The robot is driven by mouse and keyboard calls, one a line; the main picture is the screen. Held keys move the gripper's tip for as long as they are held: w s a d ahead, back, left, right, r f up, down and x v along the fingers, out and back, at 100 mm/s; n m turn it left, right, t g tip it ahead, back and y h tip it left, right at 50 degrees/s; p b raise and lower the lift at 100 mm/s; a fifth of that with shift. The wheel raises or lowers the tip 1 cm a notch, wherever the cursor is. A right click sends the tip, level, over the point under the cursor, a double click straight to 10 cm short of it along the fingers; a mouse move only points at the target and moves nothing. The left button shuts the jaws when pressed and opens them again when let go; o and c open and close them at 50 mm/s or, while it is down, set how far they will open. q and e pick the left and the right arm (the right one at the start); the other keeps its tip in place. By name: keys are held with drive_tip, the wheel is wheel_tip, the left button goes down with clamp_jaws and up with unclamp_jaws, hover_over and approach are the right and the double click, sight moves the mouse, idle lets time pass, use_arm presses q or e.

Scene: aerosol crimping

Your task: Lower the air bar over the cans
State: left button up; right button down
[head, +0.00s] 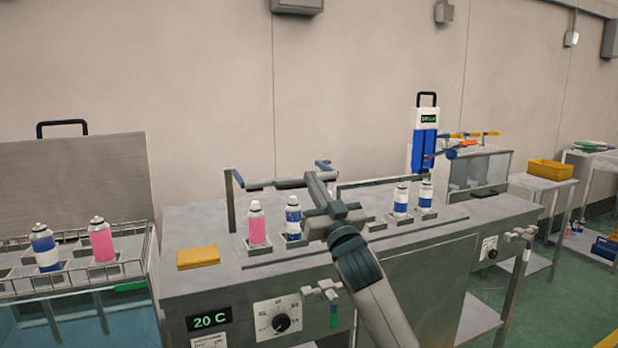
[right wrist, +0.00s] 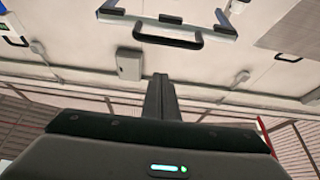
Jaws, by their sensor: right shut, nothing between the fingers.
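The air bar (head: 290,184) is a thin grey bar with blue parts. It runs above the row of cans on the steel bench, raised clear of them. A pink can (head: 256,224) and a blue-and-white can (head: 293,218) stand upright left of my right arm. Two more blue-and-white cans, one left (head: 401,201) and one right (head: 425,196), stand right of it. My right gripper (head: 319,182) reaches up at the bar's middle and hides part of it. Its fingers (right wrist: 160,93) are shut and empty; contact with the bar cannot be told. My left gripper is out of view.
A water bath with a wire rack (head: 128,266) at left holds a blue can (head: 45,248) and a pink can (head: 101,241). A yellow block (head: 198,257) lies on the bench's left end. A blue-and-white unit (head: 424,138) stands behind the bench.

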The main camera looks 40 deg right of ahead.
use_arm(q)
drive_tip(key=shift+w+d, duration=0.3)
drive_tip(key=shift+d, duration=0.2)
use_arm(e)
drive_tip(key=v, duration=0.6)
drive_tip(key=shift+f, duration=0.45)
drive_tip(key=shift+s, duration=0.15)
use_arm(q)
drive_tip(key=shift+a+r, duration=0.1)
